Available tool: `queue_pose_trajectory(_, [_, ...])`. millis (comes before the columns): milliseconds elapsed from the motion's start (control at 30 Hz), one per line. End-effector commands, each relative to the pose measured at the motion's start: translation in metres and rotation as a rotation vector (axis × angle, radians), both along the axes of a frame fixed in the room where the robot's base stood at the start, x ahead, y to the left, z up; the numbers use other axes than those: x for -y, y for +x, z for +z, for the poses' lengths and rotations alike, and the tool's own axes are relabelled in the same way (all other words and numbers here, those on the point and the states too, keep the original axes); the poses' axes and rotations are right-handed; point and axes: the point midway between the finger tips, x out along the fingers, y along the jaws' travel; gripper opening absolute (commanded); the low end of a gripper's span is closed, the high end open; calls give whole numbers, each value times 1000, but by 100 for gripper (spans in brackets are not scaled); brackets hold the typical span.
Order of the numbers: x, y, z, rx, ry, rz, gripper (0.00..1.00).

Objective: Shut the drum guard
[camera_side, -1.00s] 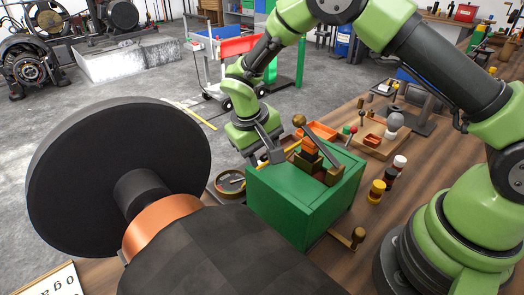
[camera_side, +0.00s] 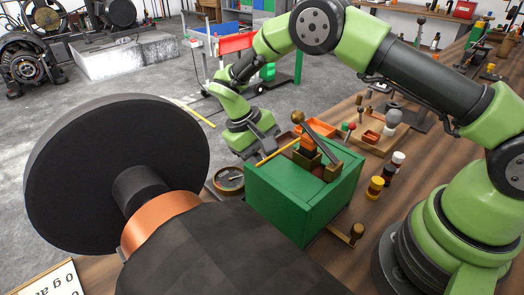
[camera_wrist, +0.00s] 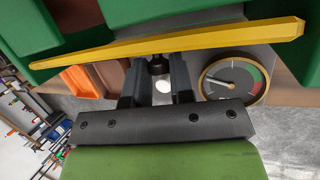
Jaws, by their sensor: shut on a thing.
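A green box (camera_side: 292,200) stands on the wooden bench in the side view, behind a large dark disc (camera_side: 110,175) with a copper collar (camera_side: 158,222). A yellow bar (camera_side: 278,152) runs along the box's far left side. It crosses the wrist view (camera_wrist: 190,42) in front of green surfaces. I cannot tell for sure which part is the drum guard. My gripper (camera_wrist: 158,72) is at the box's far left, beside the yellow bar. Its jaws are closed around a small dark part (camera_wrist: 158,62), mostly hidden between the fingers.
A lever with a brass ball (camera_side: 298,117) slants over the box top. A round gauge (camera_wrist: 233,80) sits close right of my fingers. A wooden tray (camera_side: 372,140) with small parts and several small bottles (camera_side: 376,187) stand to the right.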

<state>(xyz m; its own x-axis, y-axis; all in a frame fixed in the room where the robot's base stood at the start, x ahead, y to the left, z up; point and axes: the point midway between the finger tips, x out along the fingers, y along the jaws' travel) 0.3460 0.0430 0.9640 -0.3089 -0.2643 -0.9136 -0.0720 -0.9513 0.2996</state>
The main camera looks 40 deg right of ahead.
Motion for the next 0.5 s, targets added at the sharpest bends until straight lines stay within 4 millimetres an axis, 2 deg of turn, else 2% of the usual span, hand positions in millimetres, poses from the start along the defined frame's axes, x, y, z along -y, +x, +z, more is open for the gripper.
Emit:
queue_pose_trajectory(200, [0, -6, -7, -130, 0, -1, 0])
queue_pose_trajectory(500, [0, -12, -10, -233, 1, 0, 0])
